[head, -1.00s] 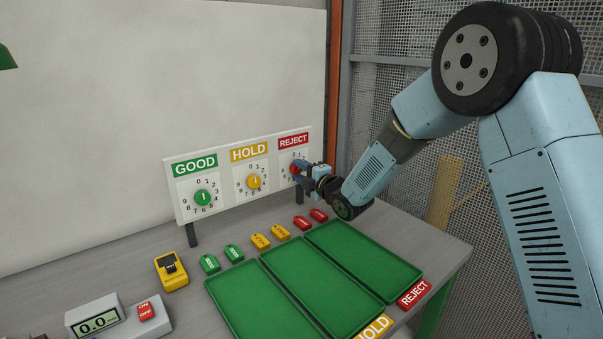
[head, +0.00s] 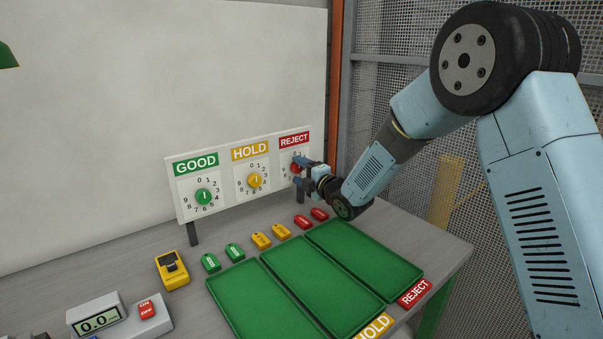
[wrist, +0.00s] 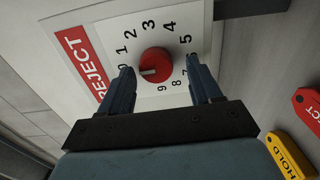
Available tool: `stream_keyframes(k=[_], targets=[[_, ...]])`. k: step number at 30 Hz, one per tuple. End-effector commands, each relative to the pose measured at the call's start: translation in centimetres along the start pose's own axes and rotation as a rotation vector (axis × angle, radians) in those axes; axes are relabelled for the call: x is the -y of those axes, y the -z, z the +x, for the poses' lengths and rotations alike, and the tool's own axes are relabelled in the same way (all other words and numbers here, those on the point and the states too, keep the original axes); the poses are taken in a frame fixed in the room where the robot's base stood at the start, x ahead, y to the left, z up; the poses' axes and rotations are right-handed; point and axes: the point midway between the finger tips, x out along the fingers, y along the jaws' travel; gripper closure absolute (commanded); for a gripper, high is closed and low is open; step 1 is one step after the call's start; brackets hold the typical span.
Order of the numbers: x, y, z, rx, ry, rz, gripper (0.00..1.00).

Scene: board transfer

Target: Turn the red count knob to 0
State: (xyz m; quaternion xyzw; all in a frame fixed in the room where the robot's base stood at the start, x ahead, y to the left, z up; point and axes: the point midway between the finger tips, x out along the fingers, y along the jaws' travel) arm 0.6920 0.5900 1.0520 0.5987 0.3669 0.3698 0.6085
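The red count knob (wrist: 155,64) sits on the white REJECT dial (wrist: 202,20), with digits around it. Its white mark points to the picture's left, toward the 0, which the left finger partly covers. My gripper (wrist: 159,80) is open, with one finger on either side of the knob and a visible gap to each. Some digits on the right are hidden by the other finger. In the head view the red knob (head: 295,168) is partly hidden behind my gripper (head: 302,172) at the right end of the panel.
The green GOOD knob (head: 204,197) and yellow HOLD knob (head: 254,180) are left on the same panel. Several coloured tags, including a red one (head: 302,222), lie below. Green trays (head: 362,258) fill the front of the bench. A mesh fence stands at right.

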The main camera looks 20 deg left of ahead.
Motion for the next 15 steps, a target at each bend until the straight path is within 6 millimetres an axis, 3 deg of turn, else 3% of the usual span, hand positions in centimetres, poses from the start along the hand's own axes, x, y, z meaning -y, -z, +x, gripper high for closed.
stream_keyframes(k=[8,15], targets=[[-0.1,-0.2,-0.3,0.003,-0.002,0.000,0.37],[-0.1,-0.2,-3.3,0.004,-0.002,0.000,0.37]])
